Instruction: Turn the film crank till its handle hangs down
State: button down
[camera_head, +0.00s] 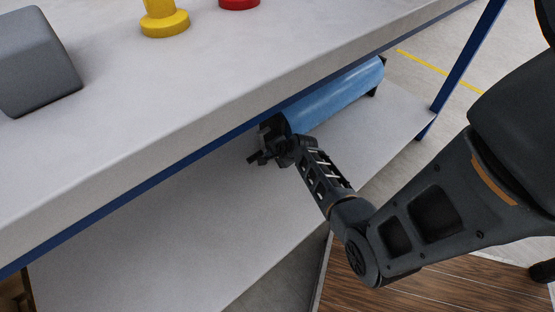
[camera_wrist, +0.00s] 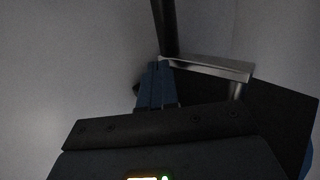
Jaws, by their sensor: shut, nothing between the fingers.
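The blue film roll (camera_head: 335,95) lies in its holder under the tabletop, and a bit of it shows at the right edge of the wrist view (camera_wrist: 309,160). In the wrist view, the crank's silver arm (camera_wrist: 208,67) runs sideways from a short shaft beside a black end plate (camera_wrist: 280,115). Its dark handle (camera_wrist: 165,28) sticks out at the arm's left end. My gripper (camera_wrist: 157,68) is shut and empty, its fingertips close beside the handle end; contact cannot be told. In the head view my gripper (camera_head: 263,150) is at the roll's near end and the crank cannot be made out.
The tabletop (camera_head: 150,130) overhangs the roll and my gripper closely. A lower shelf (camera_head: 180,220) lies beneath, with free room at the left. A blue table leg (camera_head: 465,65) stands at right. A yellow piece (camera_head: 165,22), a red piece (camera_head: 239,3) and a grey block (camera_head: 35,65) are on top.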

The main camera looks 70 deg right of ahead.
jog(key=shift+w+d, duration=0.15)
jog(key=shift+w, duration=0.05)
dwell(0.3)
jog(key=shift+w+f, duration=0.1)
jog(key=shift+w, duration=0.1)
jog(key=shift+w+d+f, duration=0.25)
jog(key=shift+f, duration=0.1)
